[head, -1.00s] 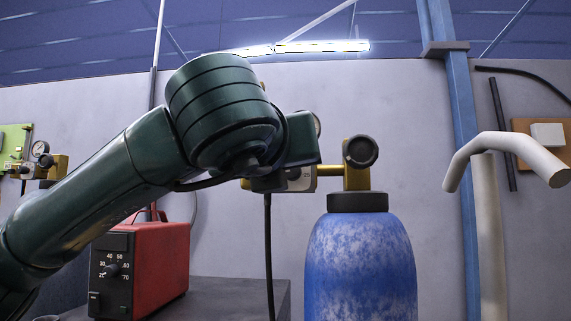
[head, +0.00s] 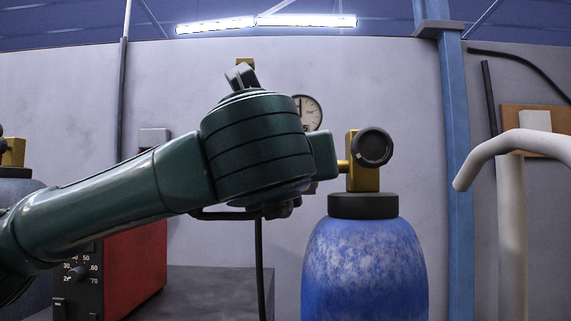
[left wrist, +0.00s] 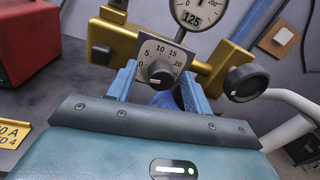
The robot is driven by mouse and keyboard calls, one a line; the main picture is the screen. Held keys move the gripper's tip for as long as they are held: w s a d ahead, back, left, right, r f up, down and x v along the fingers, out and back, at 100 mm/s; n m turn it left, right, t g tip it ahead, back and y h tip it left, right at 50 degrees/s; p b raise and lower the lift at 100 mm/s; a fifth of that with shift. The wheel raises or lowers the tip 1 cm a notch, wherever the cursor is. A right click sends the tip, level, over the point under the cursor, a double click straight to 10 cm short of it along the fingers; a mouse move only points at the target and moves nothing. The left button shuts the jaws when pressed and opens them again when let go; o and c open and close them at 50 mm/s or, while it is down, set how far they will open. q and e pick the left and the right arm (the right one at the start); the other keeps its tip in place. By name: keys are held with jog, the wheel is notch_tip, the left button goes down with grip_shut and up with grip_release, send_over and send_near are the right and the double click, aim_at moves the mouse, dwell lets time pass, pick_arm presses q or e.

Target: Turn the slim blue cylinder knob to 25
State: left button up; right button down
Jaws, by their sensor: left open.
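The blue cylinder (head: 365,262) stands upright right of centre in the head view, with a brass regulator (head: 362,180) on top. In the left wrist view the brass regulator (left wrist: 115,48) carries a grey scale plate (left wrist: 165,50) marked 0, 5, 10, 15, 20. A dark round knob (left wrist: 158,73) sits on the plate; its exact setting is hard to read. My left gripper (left wrist: 157,85) is open, its blue fingers on either side of the knob; I cannot tell whether they touch it. In the head view my own arm hides the plate and fingers. My right gripper is not in view.
A larger black knob (left wrist: 245,83) is right of the fingers. A gauge (left wrist: 199,12) reading 125 is above. A red box (head: 135,268) with a numbered dial stands at lower left. A bent white pipe (head: 512,150) and blue post (head: 455,150) are at right.

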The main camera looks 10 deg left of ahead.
pick_arm(q)
jog(key=c, duration=1)
jog(key=shift+o, duration=0.2)
